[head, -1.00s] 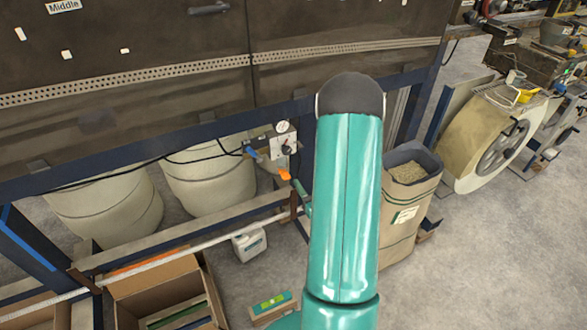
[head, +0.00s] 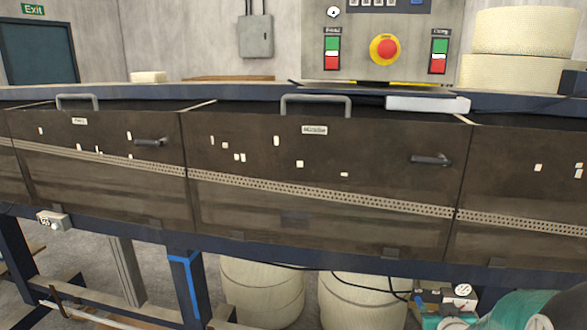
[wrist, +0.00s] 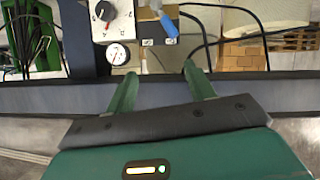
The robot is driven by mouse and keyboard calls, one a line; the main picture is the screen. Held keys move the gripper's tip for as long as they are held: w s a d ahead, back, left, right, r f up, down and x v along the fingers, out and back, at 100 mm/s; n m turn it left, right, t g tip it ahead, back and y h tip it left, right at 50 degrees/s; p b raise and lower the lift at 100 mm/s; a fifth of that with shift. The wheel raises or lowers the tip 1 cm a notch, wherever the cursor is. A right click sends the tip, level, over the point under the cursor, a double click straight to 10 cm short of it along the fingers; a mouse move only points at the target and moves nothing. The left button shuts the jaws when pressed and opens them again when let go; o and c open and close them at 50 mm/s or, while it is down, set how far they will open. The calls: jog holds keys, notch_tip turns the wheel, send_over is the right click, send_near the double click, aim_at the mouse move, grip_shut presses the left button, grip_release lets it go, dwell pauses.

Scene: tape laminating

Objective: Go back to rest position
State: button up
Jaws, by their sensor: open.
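My gripper (wrist: 160,72) shows in the wrist view with its two green fingers spread apart and nothing between them. I cannot tell how far the fingertips are from the box. In the head view only part of my teal arm shows, in the bottom right corner beside the gauge (head: 463,291). My gripper itself is not visible there.
A long machine with dark hinged panels (head: 320,230) fills the head view, with a blue frame (head: 187,290) below. A red emergency button (head: 386,50) is on the back panel. A dark beam (wrist: 230,88) crosses the wrist view behind the fingers.

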jog(key=s+a+r+g+y, duration=0.1)
jog(key=s+a+r+g, duration=0.1)
jog(key=s+a+r, duration=0.2)
jog(key=s+a+r+n+g+y, duration=0.1)
jog(key=s+a+r, duration=0.3)
jog(key=s+a, duration=0.4)
jog(key=s+a+r+g+y, duration=0.2)
jog(key=s+a, duration=0.5)
jog(key=a, duration=0.4)
notch_tip(320, 180, up, 2)
jog(key=shift+a+n+g, duration=0.4)
jog(key=shift+g, duration=0.3)
jog(key=shift+s, duration=0.15)
